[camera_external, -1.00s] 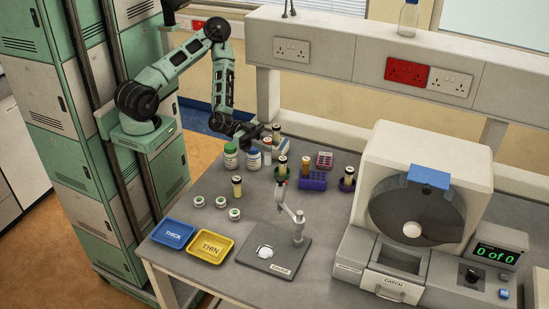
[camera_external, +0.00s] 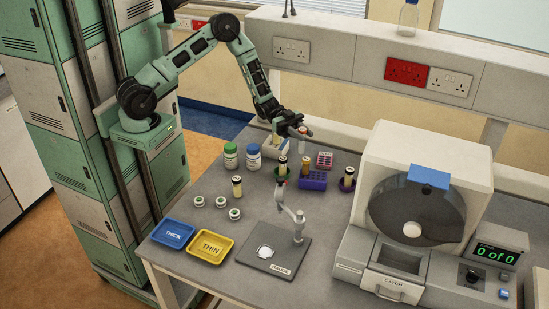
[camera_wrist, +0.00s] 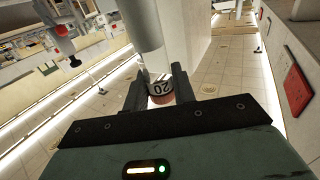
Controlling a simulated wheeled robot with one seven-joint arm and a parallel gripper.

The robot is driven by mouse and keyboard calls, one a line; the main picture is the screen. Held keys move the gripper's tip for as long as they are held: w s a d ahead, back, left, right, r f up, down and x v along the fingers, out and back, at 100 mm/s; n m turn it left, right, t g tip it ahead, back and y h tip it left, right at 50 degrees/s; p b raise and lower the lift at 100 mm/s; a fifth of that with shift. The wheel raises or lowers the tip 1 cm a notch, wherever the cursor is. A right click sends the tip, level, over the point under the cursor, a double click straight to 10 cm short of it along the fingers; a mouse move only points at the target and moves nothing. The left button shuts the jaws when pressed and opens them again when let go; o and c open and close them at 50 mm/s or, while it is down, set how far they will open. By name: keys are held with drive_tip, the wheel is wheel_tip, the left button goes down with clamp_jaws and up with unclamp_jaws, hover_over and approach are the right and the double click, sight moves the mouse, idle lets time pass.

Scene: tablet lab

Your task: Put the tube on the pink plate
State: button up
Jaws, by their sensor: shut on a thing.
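My gripper (camera_external: 298,133) is shut on a pale tube (camera_external: 303,131) and holds it above the back of the bench. In the wrist view the tube (camera_wrist: 148,30) stands between the two fingers, with a label reading 20 and a reddish end close to the palm. A small pink block with wells (camera_external: 324,159), which looks like the pink plate, sits on the bench below and right of my gripper. The tube is apart from it. Fine detail on the block is too small to tell.
A purple rack (camera_external: 313,181) stands just in front of the pink block. Black-capped vials stand close by, at the left (camera_external: 281,167) and right (camera_external: 348,177). White jars (camera_external: 254,157) are further left. A large white machine (camera_external: 425,150) fills the right side.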

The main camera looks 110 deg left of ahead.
drive_tip(key=w+a+n+t+y+b, duration=0.25)
drive_tip(key=a+y, duration=0.25)
drive_tip(key=a, duration=0.9)
drive_tip(key=shift+n+g, duration=0.25)
drive_tip(key=shift+n, duration=0.3)
drive_tip(key=shift+w+a+f+p, duration=0.15)
drive_tip(key=shift+f+p, duration=0.45)
drive_tip(key=shift+f, duration=1.6)
drive_tip(key=shift+w+d+f+p, duration=0.1)
drive_tip(key=shift+f+p, duration=0.5)
drive_tip(key=shift+f, duration=1.55)
drive_tip(key=shift+f, duration=0.1)
drive_tip(key=shift+f, duration=0.1)
drive_tip(key=o, duration=1)
drive_tip(key=shift+o, duration=0.2)
drive_tip(key=shift+s+a+r, duration=0.1)
drive_tip(key=shift+r, duration=0.1)
